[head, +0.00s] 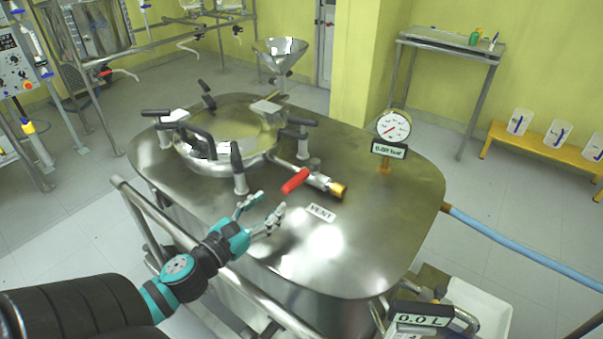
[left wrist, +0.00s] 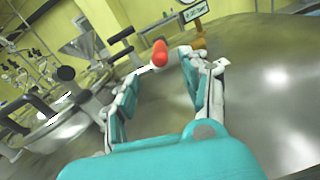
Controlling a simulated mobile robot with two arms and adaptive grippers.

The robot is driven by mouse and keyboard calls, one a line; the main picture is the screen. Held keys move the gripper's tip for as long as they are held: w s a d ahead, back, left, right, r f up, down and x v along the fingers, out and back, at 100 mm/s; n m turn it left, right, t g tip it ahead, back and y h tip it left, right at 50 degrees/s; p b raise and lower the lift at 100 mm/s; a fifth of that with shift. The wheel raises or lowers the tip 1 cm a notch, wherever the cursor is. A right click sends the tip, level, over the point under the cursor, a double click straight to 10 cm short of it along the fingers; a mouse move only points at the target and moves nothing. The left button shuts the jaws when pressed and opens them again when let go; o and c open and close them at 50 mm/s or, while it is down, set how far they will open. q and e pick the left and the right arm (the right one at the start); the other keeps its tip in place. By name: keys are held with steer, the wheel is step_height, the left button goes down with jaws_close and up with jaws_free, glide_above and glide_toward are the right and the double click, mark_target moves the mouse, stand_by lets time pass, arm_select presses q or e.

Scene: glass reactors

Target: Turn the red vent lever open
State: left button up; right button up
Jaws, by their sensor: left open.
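The red vent lever (head: 295,181) sits on a metal valve with a brass end (head: 337,190), on top of the steel reactor (head: 400,215). A "VENT" label (head: 321,213) lies in front of it. My left gripper (head: 262,208) is open and empty, low over the reactor top, to the left of and nearer than the lever. In the left wrist view the lever's red end (left wrist: 160,52) shows beyond and between the open fingers (left wrist: 155,85), apart from them. My right gripper is not in view.
A round lid (head: 225,150) with black-handled clamps (head: 238,160) stands left of the valve. A pressure gauge (head: 393,126) with a display reading about 0.0 bar stands behind right. A steel rail (head: 190,243) runs along the reactor's front. The reactor top right of the label is clear.

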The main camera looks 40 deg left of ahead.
mark_target(301, 177)
arm_select(q)
steer(key=w+p, duration=0.1)
steer(key=w, duration=1)
steer(key=shift+w, duration=0.85)
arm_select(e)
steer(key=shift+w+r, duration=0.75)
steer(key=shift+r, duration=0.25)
arm_select(q)
jaws_close()
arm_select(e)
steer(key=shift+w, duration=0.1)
